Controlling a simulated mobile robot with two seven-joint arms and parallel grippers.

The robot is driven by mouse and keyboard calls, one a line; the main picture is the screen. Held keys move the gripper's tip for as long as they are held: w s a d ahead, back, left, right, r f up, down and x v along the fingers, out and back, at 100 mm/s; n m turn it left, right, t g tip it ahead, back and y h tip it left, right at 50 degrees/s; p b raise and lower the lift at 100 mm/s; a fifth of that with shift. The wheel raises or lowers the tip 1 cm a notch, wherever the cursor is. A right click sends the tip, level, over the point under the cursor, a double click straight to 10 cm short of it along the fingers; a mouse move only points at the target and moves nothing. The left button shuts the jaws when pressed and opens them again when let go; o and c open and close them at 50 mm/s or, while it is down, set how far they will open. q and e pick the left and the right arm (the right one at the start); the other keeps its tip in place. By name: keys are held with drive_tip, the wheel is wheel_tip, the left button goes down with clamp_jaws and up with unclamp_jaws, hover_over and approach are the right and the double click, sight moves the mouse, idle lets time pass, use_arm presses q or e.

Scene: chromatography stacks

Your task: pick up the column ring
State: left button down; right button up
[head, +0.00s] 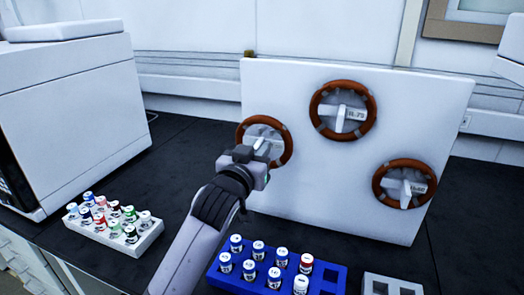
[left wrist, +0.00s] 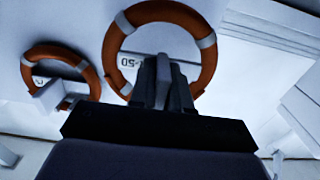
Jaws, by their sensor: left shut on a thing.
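Three brown-orange column rings with grey bands are on the white upright panel. The left one (head: 287,155) is at my left gripper (head: 262,147); the others are at upper middle (head: 370,92) and lower right (head: 379,188). Each has a grey centre with a pale label and a pale jutting tab. In the left wrist view, the left ring (left wrist: 207,68) surrounds my gripper's dark fingers (left wrist: 163,82), which are shut on the pale tab at its centre. The fingers hide the ring's lower part in that view. I cannot tell whether the ring touches the panel. My right gripper is not in view.
The white panel (head: 330,205) stands on a dark bench (head: 185,190). A blue rack (head: 325,270) with capped vials is in front, beside a grey rack (head: 390,284). A white vial rack (head: 130,246) and a large white machine (head: 75,105) are at left.

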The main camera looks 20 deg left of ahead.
use_arm(q)
drive_tip(key=s+r+p, duration=0.3)
drive_tip(key=s+r, duration=0.4)
drive_tip(key=s, duration=0.3)
drive_tip(key=shift+s+a, duration=0.2)
drive_tip(key=shift+s, duration=0.05)
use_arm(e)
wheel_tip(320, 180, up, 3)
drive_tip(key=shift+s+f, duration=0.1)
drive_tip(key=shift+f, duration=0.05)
use_arm(q)
drive_tip(key=s+p, duration=0.1)
drive_tip(key=s, duration=0.5)
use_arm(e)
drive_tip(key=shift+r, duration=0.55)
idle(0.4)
